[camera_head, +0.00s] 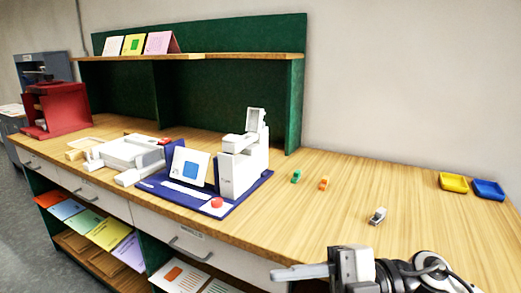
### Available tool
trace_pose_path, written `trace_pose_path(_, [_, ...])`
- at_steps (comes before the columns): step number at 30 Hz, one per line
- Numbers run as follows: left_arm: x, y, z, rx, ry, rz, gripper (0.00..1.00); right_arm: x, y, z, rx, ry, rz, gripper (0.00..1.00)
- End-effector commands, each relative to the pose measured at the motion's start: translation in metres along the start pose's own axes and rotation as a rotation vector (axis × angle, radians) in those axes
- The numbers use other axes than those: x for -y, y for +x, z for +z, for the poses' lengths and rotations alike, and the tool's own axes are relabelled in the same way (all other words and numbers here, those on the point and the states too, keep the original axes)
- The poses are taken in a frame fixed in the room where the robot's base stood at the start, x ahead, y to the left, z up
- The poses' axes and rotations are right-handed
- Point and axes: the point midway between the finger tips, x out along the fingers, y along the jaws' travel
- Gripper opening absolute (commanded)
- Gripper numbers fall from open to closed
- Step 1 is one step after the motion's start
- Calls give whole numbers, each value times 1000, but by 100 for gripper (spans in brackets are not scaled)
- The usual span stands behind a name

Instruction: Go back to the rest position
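My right gripper (300,271) reaches in from the bottom right, over the front edge of the wooden table (300,205). Its fingers point left. They overlap in this view, so I cannot tell whether they are open or shut, and I see nothing held in them. My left gripper is not in view. Left of and beyond my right gripper, a white press-like machine (240,165) stands on a blue base (225,208) with a red button (216,202).
A white flat device (125,153) and a red box-shaped stand (58,107) are to the left. Small green (296,176) and orange (324,183) pieces, a grey piece (377,216), a yellow tray (453,183) and a blue tray (488,190) lie right. The tabletop between them is clear.

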Motion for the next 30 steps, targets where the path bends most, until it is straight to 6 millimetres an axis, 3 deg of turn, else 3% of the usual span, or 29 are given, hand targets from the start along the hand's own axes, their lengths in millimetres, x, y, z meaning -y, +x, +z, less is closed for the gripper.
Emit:
trace_pose_path(2, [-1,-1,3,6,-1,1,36,-12,6,9,5,86,324,39])
trace_pose_path(5, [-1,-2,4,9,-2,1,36,-13,-14,41,140,229,682,39])
trace_pose_path(8, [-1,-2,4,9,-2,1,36,24,-47,85,380,439,953,39])
trace_pose_path(10, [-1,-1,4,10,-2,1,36,67,-69,109,565,599,1064,39])
trace_pose_path(12, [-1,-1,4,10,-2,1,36,115,-84,123,730,749,1115,39])
trace_pose_path(15, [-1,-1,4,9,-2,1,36,181,-96,129,921,943,1123,39])
trace_pose_path(19, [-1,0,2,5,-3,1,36,244,-99,122,1079,1130,1087,39])
trace_pose_path(21, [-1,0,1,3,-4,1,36,265,-99,117,1126,1194,1066,39])
trace_pose_path(24, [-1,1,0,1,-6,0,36,281,-99,112,1162,1241,1046,39])
trace_pose_path(30, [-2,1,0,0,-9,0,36,284,-99,111,1170,1252,1039,39])
